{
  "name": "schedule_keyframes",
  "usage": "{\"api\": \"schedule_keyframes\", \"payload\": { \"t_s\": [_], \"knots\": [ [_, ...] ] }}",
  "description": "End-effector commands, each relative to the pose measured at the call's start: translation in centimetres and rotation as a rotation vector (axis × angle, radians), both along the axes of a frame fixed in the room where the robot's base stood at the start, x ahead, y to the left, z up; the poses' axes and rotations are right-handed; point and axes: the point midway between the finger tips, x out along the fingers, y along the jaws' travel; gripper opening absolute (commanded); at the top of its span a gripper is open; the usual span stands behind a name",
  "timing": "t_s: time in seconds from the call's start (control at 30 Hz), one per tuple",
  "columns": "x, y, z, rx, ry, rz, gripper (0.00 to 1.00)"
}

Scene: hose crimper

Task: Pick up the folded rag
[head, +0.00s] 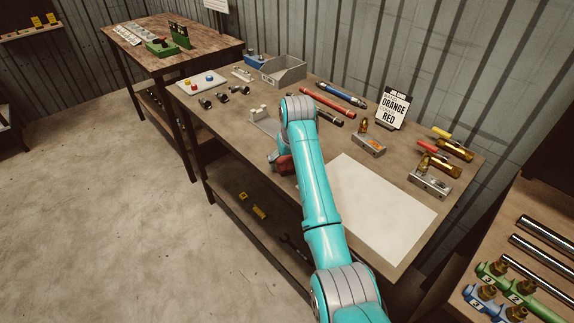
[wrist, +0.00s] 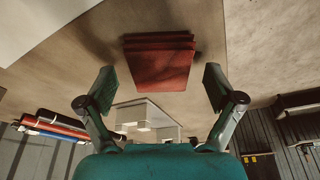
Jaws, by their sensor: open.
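The folded rag (wrist: 158,68) is a dark red, layered square lying on the bench top, in the upper middle of the wrist view. In the head view a red part of the rag (head: 284,164) shows near the bench's front edge, partly hidden by my arm. My gripper (wrist: 160,84) is open and empty. Its two fingers show in the wrist view, one on each side of the rag and apart from it.
A pale fixture (wrist: 146,116) stands close by the rag; it also shows in the head view (head: 262,122). A white sheet (head: 385,210) lies to the right. Red and blue hoses (head: 340,94), a grey bin (head: 284,70) and a sign (head: 393,108) are at the back.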

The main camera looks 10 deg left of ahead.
Motion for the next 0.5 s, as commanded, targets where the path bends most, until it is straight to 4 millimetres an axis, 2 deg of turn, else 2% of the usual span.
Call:
{"api": "schedule_keyframes", "payload": {
  "t_s": [0.1, 0.3, 0.33, 0.5],
  "knots": [
    [0.15, 0.1, -0.65, 0.0, 0.001, 0.0, 0.92],
    [0.19, 0.12, -0.68, 0.0, 0.0, 0.0, 0.92],
    [0.18, 0.11, -0.68, 0.0, 0.0, 0.0, 0.89],
    [0.17, 0.11, -0.66, 0.0, 0.0, 0.0, 0.47]
  ]
}}
